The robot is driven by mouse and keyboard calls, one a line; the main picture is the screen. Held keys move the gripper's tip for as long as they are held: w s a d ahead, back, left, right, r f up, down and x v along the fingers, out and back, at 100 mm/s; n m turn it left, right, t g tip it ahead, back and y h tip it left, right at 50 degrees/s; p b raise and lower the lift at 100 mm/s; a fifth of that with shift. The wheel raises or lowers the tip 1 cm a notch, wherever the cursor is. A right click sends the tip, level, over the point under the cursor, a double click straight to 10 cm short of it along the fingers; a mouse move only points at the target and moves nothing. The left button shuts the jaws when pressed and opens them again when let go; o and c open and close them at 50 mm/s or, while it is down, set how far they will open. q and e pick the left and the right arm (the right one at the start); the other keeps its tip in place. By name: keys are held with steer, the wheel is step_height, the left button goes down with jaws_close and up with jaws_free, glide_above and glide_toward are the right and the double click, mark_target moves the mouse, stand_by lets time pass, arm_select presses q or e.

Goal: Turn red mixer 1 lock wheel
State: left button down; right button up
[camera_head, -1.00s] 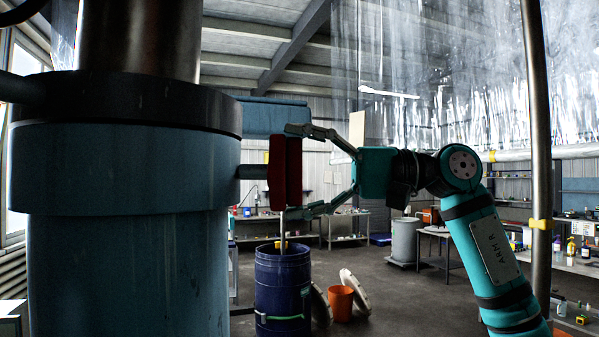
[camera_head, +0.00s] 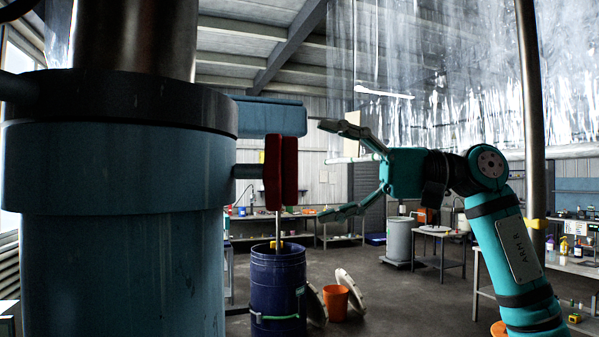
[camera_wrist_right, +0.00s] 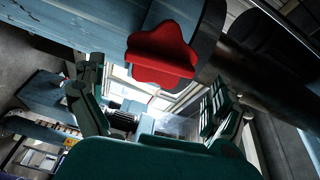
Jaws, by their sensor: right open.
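The red lock wheel (camera_head: 281,172) sits on a short shaft on the right side of the big blue column (camera_head: 125,250). In the head view it is seen edge-on. In the right wrist view the lobed red wheel (camera_wrist_right: 163,54) shows face-on, above the space between the fingers. My right gripper (camera_head: 332,168) is open and empty, to the right of the wheel, with a clear gap between its fingertips and the wheel. Its spread fingers also show in the right wrist view (camera_wrist_right: 155,112). My left gripper is not in view.
A blue drum (camera_head: 278,290) stands on the floor below the wheel, with an orange bucket (camera_head: 336,302) beside it. A vertical metal pole (camera_head: 531,120) rises at the right. A blue bracket (camera_head: 270,116) juts out above the wheel.

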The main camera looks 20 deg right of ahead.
steer(key=v, duration=0.7)
stand_by(0.3)
